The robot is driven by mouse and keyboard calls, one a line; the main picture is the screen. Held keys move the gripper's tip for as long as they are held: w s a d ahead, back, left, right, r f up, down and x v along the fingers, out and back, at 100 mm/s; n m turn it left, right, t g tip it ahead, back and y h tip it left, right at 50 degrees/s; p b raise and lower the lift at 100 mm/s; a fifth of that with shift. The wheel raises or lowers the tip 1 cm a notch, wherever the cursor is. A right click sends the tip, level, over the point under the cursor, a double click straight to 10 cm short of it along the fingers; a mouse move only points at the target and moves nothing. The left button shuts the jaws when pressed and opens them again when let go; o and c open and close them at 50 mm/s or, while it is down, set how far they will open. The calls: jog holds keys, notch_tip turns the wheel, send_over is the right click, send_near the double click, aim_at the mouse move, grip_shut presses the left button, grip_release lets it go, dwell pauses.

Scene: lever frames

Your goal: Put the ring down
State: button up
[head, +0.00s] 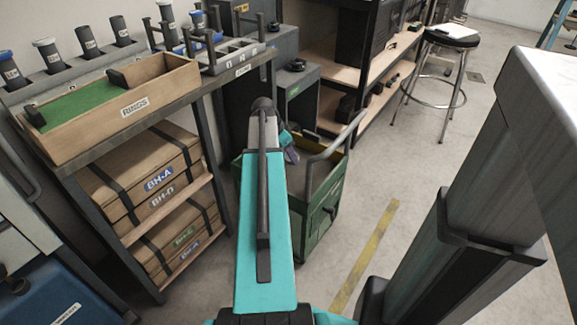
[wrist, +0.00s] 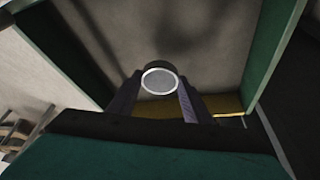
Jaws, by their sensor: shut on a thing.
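In the head view the green cart (head: 318,232) stands beyond my turquoise arm. My gripper (head: 290,147) shows partly there, over the cart; the ring cannot be made out. A wooden box labelled RINGS (head: 160,100), with a green lining, stands on the bench at the left.
Strapped wooden cases (head: 160,172) fill the shelves below. A dark cabinet (head: 300,100) stands behind the cart. A stool (head: 452,38) stands farther back; the floor right of the cart is clear.

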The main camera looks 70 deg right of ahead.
aim_at(289, 170)
jog(key=shift+f, duration=0.55)
jog(key=shift+f, duration=0.1)
jog(key=shift+f+b, duration=0.55)
jog(key=shift+f, duration=1.2)
jog(key=shift+f, duration=0.15)
jog(key=o, duration=1.2)
jog(key=p+v, duration=0.3)
jog(key=v, duration=0.9)
jog(key=shift+a, duration=0.1)
